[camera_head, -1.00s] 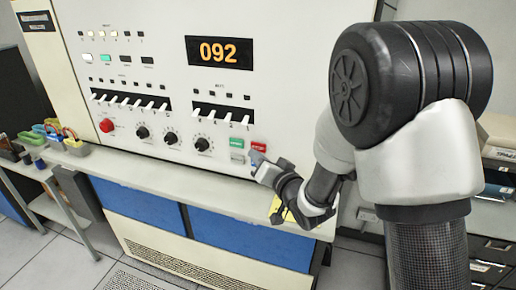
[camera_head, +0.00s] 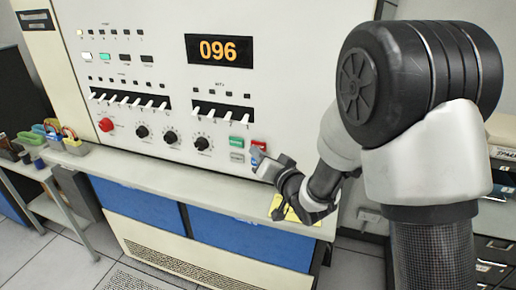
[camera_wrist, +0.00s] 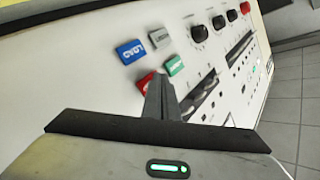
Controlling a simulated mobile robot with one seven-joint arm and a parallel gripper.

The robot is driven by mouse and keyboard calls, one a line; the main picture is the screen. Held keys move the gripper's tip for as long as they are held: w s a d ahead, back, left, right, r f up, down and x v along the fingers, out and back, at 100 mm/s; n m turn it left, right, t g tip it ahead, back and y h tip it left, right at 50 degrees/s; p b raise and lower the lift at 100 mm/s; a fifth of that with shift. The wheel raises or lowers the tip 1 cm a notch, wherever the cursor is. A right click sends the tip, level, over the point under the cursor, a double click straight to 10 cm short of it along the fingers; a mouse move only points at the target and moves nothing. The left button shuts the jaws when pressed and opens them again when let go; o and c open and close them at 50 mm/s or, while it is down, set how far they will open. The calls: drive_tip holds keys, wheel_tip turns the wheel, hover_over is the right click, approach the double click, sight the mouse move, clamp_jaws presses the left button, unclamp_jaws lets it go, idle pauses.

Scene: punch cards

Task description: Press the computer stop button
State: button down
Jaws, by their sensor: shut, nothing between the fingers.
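A red button (camera_head: 259,144), whose lettering is too small to read, is on the cream computer panel (camera_head: 300,100), right of a green button (camera_head: 236,142). In the wrist view the red button (camera_wrist: 145,81) is partly covered by my fingers, between the green button (camera_wrist: 174,65) and a blue button (camera_wrist: 131,51) marked LOAD. My gripper (camera_head: 257,154) is shut and empty, its tips at the lower edge of the red button. In the wrist view the gripper (camera_wrist: 158,86) overlaps the red button's right side. I cannot tell whether they touch.
A grey button (camera_head: 237,157) lies below the green one. Black knobs (camera_head: 171,138), white switches and a separate round red button (camera_head: 106,125) are further left. A ledge (camera_head: 190,180) with a yellow item (camera_head: 284,208) runs below. The display (camera_head: 219,50) reads 096.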

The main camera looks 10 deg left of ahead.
drive_tip(key=shift+w, duration=0.4)
idle(0.7)
drive_tip(key=shift+s+b, duration=0.6)
drive_tip(key=shift+s, duration=0.2)
drive_tip(key=shift+s, duration=0.1)
drive_tip(key=shift+s+a+b, duration=0.2)
drive_tip(key=shift+s+b, duration=0.7)
drive_tip(key=shift+s, duration=1.55)
